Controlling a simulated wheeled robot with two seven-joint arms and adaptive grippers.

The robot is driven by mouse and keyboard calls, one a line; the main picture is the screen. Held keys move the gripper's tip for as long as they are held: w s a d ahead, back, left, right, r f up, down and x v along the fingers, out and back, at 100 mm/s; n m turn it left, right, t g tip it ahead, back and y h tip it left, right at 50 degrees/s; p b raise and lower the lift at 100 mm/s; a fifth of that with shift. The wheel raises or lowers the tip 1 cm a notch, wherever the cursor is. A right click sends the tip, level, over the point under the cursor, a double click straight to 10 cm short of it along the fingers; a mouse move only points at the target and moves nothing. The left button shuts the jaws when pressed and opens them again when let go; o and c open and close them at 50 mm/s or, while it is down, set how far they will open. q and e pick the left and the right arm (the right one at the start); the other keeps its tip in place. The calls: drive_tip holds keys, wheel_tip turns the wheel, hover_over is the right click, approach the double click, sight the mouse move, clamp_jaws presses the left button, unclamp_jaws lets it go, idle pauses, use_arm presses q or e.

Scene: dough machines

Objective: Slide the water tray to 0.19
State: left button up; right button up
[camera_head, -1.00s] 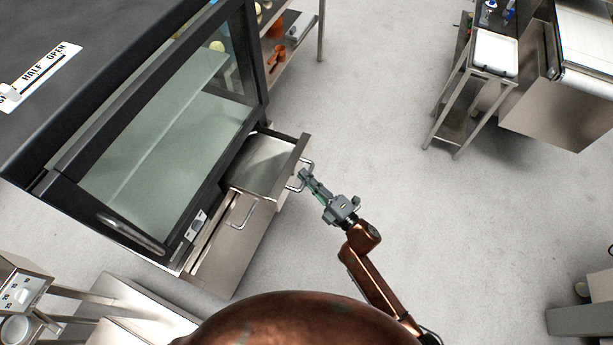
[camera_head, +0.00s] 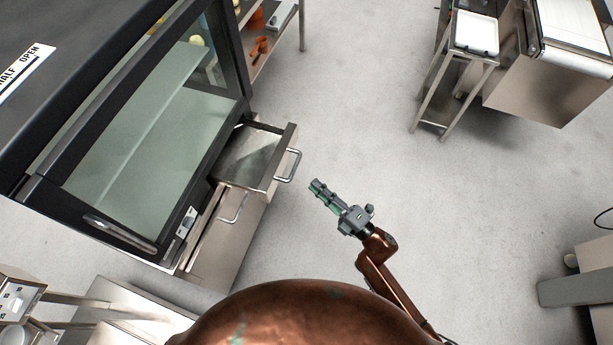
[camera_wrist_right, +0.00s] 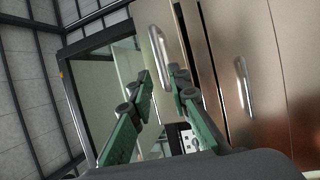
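The water tray (camera_head: 249,158) is a steel drawer in the front of the dark glass-doored cabinet. It stands partly pulled out, with its loop handle (camera_head: 290,166) on its right-hand front. My right gripper (camera_head: 324,196) is to the right of the handle, apart from it, with its fingers pointing toward the cabinet. In the right wrist view a gap shows between the green fingers (camera_wrist_right: 160,82), and nothing is held. The tray handle (camera_wrist_right: 160,56) appears just beyond the fingertips. My left gripper is not in view.
A second handle (camera_head: 234,207) is on the steel front below the tray. The cabinet's glass door (camera_head: 140,135) rises beside it. A steel stand with a white tray (camera_head: 475,34) is at the upper right. The floor (camera_head: 360,110) around my right gripper is clear.

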drive_tip(key=shift+v, duration=1.2)
